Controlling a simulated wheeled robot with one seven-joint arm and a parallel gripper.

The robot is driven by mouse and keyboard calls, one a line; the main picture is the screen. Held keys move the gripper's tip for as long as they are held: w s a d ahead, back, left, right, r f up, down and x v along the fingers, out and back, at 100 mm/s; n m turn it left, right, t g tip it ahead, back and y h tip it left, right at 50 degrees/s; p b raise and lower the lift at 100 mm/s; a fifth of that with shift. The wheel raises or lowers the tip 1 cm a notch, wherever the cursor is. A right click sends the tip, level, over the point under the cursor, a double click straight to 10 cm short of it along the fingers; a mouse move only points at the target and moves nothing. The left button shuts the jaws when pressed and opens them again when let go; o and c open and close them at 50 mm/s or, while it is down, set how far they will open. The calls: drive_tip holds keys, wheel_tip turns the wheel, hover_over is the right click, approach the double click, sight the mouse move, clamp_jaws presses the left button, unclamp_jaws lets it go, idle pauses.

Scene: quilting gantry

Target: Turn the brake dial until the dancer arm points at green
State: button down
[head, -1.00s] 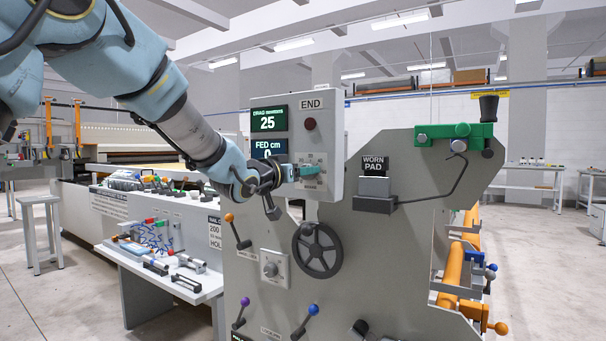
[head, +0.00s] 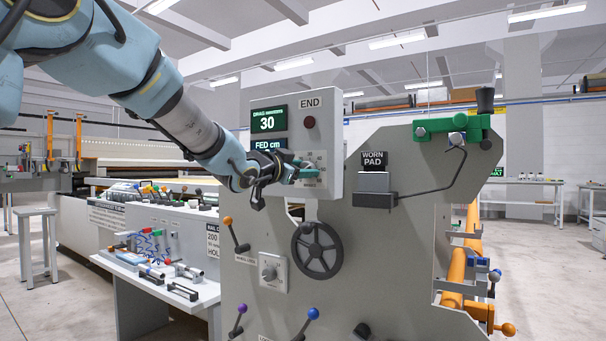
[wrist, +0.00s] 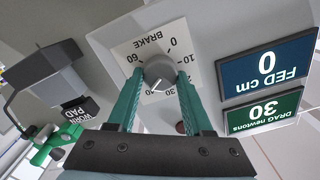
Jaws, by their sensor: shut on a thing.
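The brake dial (wrist: 160,68) is a round grey knob on a white plate marked BRAKE, upside down in the wrist view. The two teal fingers of my gripper (wrist: 161,80) are shut on its sides. Its white pointer line faces the lower part of the scale; the number it meets is hard to read. In the head view my gripper (head: 300,172) is at the panel's lower part and hides most of the dial. The drag display (head: 268,124) reads 30; it also shows in the wrist view (wrist: 262,112). I cannot clearly identify the dancer arm or its green mark.
A green bracket (head: 448,126) with a black handle tops the right of the machine, near the WORN PAD sign (head: 374,162). A dark handwheel (head: 317,250), another dial (head: 269,272) and ball-ended levers lie below.

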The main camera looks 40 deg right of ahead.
idle(0.4)
drive_tip(key=shift+c, duration=1.5)
unclamp_jaws()
drive_tip(key=shift+a, duration=0.1)
drive_tip(key=v, duration=1)
drive_tip(key=shift+a, duration=0.3)
